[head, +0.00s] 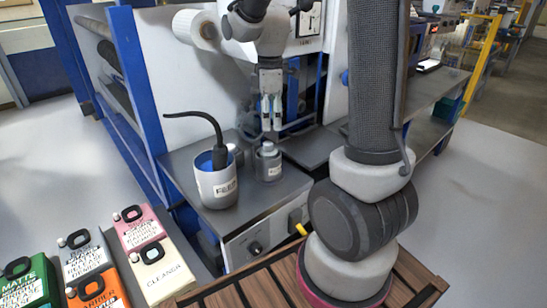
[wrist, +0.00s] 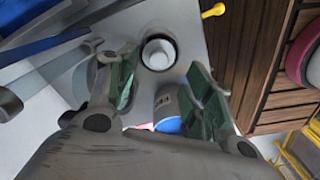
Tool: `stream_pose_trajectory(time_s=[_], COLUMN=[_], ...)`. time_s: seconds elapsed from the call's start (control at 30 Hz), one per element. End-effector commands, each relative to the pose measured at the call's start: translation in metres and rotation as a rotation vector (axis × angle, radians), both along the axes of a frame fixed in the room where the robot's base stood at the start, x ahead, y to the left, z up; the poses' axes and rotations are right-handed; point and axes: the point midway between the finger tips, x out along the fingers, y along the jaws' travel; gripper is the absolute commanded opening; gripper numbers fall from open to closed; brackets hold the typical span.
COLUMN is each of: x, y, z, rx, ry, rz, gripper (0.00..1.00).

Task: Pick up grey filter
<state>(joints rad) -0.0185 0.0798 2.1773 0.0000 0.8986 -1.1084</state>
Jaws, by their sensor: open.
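A small grey canister (head: 267,168) with a pale round cap and a label stands upright on the dark cabinet top; it fits the grey filter, though its label is too small to read. My gripper (head: 271,124) points down just above it, open and empty. In the wrist view the canister's pale cap (wrist: 158,52) shows between and beyond the two open fingers (wrist: 163,72). A larger light-grey pot (head: 217,188) with a blue inside and a black hose stands to its left.
The cabinet top (head: 240,202) is close around both vessels. A blue-framed machine (head: 140,95) stands behind and left. Several coloured canisters, including a white one (head: 165,275), sit front left. A slatted wooden surface (head: 225,296) lies in front, with a yellow knob (head: 301,230) nearby.

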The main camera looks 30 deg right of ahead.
Motion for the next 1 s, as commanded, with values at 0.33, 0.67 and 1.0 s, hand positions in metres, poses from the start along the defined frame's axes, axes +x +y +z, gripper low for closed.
stream_pose_trajectory(time_s=[0.33,0.67,1.0], x=[0.004,0.002,0.001], y=[0.000,0.005,0.010], z=[0.000,-0.039,-0.077], rx=[0.002,0.003,0.002], ry=[-0.014,-0.011,-0.013], rz=[0.234,0.246,0.245], gripper=[0.51,0.51,0.51])
